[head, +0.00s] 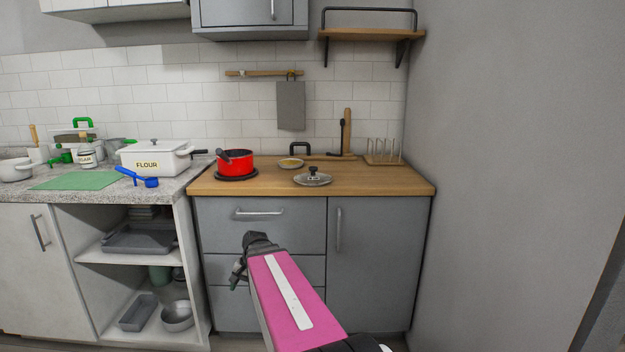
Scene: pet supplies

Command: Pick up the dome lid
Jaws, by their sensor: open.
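The dome lid (312,179) lies on the wooden counter (390,184) near its front edge. It looks greyish and see-through, with a dark knob on top. My gripper (238,272) is in front of the grey drawers, below the counter top and to the left of the lid. It is open, apart from the lid, and nothing shows in it. My pink arm link partly hides the gripper from this side.
A red pot (236,165) stands on a dark round base left of the lid. A small dish (290,163) sits just behind the lid. A wooden rack (383,159) and an upright holder (347,135) stand at the back right. The counter's front right is clear.

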